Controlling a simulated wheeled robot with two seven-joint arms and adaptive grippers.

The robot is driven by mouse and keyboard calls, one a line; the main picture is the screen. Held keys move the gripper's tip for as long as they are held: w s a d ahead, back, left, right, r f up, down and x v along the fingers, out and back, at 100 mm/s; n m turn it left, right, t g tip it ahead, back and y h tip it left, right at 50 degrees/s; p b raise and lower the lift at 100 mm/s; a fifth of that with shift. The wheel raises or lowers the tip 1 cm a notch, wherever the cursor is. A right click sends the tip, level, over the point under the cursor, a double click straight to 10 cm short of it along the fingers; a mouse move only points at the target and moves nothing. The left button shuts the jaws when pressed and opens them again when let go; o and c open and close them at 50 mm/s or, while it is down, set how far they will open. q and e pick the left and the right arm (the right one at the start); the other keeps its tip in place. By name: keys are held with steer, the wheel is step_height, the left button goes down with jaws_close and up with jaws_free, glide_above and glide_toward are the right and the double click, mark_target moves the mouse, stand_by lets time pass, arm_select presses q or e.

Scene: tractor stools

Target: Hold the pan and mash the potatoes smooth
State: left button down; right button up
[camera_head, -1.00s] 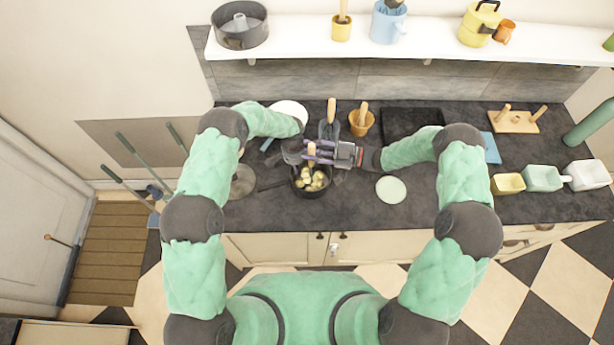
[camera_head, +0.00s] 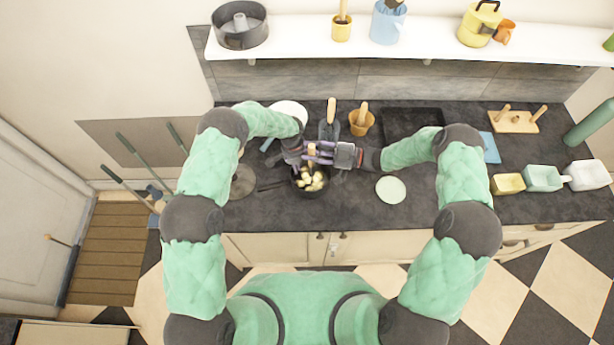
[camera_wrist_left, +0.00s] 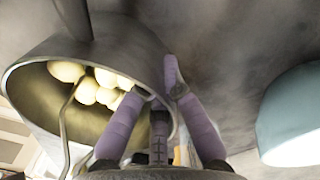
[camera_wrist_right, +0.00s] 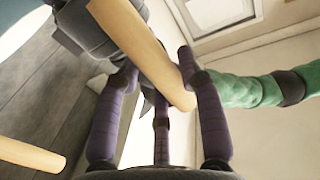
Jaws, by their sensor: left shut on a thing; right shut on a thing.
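The dark pan (camera_head: 311,190) stands on the counter with pale yellow potato pieces (camera_head: 315,181) in it. It also shows in the left wrist view (camera_wrist_left: 24,72), with several rounded potatoes (camera_wrist_left: 98,84) and the masher's bent wire (camera_wrist_left: 66,125) at its mouth. My left gripper (camera_head: 297,156) is shut on the pan's rim at its far side. My right gripper (camera_head: 315,153) is shut on the masher's wooden handle (camera_wrist_right: 150,55), above the pan. The handle's top (camera_head: 311,150) shows between the fingers. The masher's lower end is mostly hidden in the head view.
A wooden-handled tool (camera_head: 331,112) and an orange-brown pot (camera_head: 361,123) stand behind the pan. A pale green plate (camera_head: 391,190) lies to the right, with bare counter in front. A round grey disc (camera_head: 243,181) lies left of the pan.

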mark_target(312, 146)
stand_by(0.4)
steer(key=shift+r, duration=1.5)
steer(key=shift+w, duration=0.1)
steer(key=shift+w+d, duration=0.1)
steer(key=shift+w, duration=0.35)
steer(key=shift+f, duration=0.1)
steer(key=shift+f, duration=1.45)
steer(key=shift+r, duration=1.45)
